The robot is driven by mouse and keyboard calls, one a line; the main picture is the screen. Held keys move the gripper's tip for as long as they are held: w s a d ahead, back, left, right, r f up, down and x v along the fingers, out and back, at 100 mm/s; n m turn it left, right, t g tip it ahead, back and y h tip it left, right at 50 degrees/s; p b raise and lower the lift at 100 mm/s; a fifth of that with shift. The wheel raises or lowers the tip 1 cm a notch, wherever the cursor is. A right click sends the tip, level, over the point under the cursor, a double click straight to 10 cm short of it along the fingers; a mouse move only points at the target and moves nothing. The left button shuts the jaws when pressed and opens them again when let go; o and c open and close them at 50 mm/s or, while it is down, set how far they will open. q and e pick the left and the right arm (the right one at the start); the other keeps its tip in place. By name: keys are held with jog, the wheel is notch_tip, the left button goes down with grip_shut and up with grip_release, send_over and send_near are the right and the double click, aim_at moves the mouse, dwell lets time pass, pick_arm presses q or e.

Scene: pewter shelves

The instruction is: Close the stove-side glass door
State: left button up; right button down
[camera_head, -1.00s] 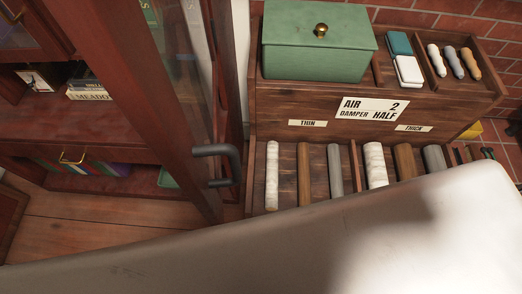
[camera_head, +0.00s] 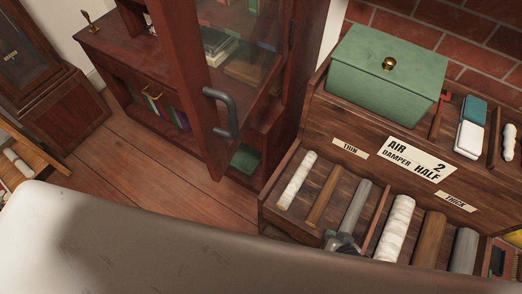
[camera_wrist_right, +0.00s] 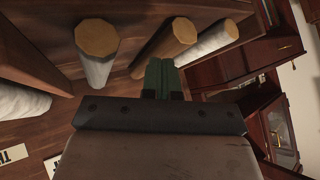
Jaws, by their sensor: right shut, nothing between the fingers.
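The glass door (camera_head: 207,55) has a dark red wooden frame and a dark bent handle (camera_head: 222,112). It stands at the cabinet next to the green-box shelf, and it looks swung outward; books show through its pane. My right gripper (camera_head: 343,243) shows only as a small dark tip beside the rolls in the low tray, right of and below the handle, apart from the door. My arm hides the rest of it. In the right wrist view its green-dark fingers (camera_wrist_right: 160,78) are together and empty, close to the roll ends. My left gripper is out of view.
A wooden rack (camera_head: 318,135) holds a green lidded box (camera_head: 385,75). Its low tray (camera_head: 270,203) holds several rolls, close to my gripper. Wooden floor (camera_head: 150,165) is clear left of the door. A tall wooden case (camera_head: 65,115) stands at the far left.

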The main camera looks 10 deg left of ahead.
jog(key=w+a+r+m+t+y+p, duration=0.1)
jog(key=a+r+t+y, duration=0.2)
jog(key=r, duration=0.5)
jog(key=w+a+r+m+t+y, duration=0.1)
jog(key=w+a+r+m+y, duration=0.15)
jog(key=a+r, duration=0.45)
jog(key=s+a+r+m+t+y+p, duration=0.1)
jog(key=s+r+m+y, duration=0.35)
jog(key=r, duration=0.75)
jog(key=s+a+r+m+t+y+p, duration=0.1)
jog(key=s+r+m+y, duration=0.3)
jog(key=r, duration=0.9)
jog(key=w+a+r+p, duration=0.2)
jog(key=a, duration=0.3)
jog(key=w+a+r+n+p, duration=0.1)
jog(key=w+a+r+p, duration=0.1)
jog(key=a, duration=0.4)
jog(key=shift+w+r+h+p, duration=0.3)
jog(key=shift+r+h+p, duration=0.1)
jog(key=shift+p, duration=0.2)
